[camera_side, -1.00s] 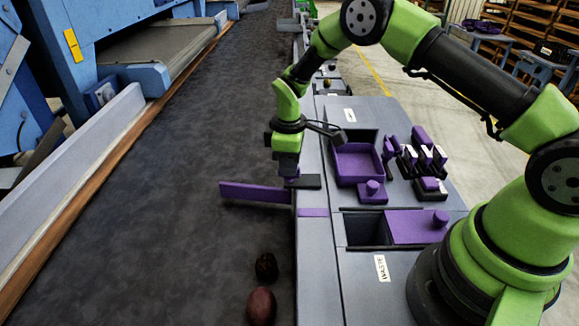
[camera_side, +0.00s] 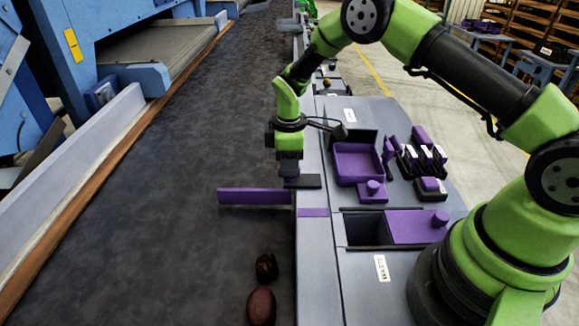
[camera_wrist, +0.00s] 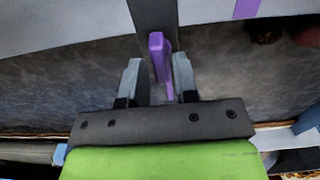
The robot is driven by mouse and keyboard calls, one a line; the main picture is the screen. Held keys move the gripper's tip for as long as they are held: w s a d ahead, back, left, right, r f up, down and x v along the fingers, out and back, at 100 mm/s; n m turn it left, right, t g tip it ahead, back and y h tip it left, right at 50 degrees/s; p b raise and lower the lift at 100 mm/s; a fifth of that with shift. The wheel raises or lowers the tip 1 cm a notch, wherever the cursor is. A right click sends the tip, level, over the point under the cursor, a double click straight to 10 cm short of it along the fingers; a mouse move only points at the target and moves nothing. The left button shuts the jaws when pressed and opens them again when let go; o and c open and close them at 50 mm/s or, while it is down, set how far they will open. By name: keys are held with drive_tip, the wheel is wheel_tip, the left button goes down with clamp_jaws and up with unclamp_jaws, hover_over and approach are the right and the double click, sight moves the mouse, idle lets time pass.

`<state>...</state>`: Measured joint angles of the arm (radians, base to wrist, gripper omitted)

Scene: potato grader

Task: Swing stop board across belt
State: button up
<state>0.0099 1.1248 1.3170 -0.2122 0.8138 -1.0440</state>
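The purple stop board (camera_side: 250,196) stands out from the belt's right edge and reaches part of the way over the dark belt (camera_side: 180,225), roughly square to that edge. Its right end is at a dark pivot block (camera_side: 308,181). My gripper (camera_side: 289,180) is low over the board's right end; its fingers are hard to make out there. In the wrist view my gripper (camera_wrist: 157,68) has a grey finger on each side of the purple board (camera_wrist: 159,58). The fingers look open, with narrow gaps beside the board.
A dark lumpy potato (camera_side: 266,267) and a reddish one (camera_side: 261,306) lie on the belt near its right edge, on the near side of the board. A purple tray (camera_side: 358,178) and a waste opening (camera_side: 365,230) are on the grey deck at the right.

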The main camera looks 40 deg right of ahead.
drive_tip(key=shift+r, duration=2.35)
drive_tip(key=s+a+r+m+t+y, duration=0.1)
drive_tip(key=s+r+m+t, duration=0.2)
drive_tip(key=r, duration=0.6)
drive_tip(key=s+a+r+m, duration=0.1)
drive_tip(key=s+r+m, duration=0.2)
drive_tip(key=s+r, duration=0.5)
drive_tip(key=s+r+m+t, duration=0.2)
drive_tip(key=s+r+m, duration=0.1)
drive_tip(key=s, duration=0.4)
drive_tip(key=s+a+r+m+t+y, duration=0.1)
drive_tip(key=s+r+m+t, duration=0.1)
drive_tip(key=s, duration=0.5)
drive_tip(key=shift+r+m, duration=0.5)
drive_tip(key=shift+m, duration=0.7)
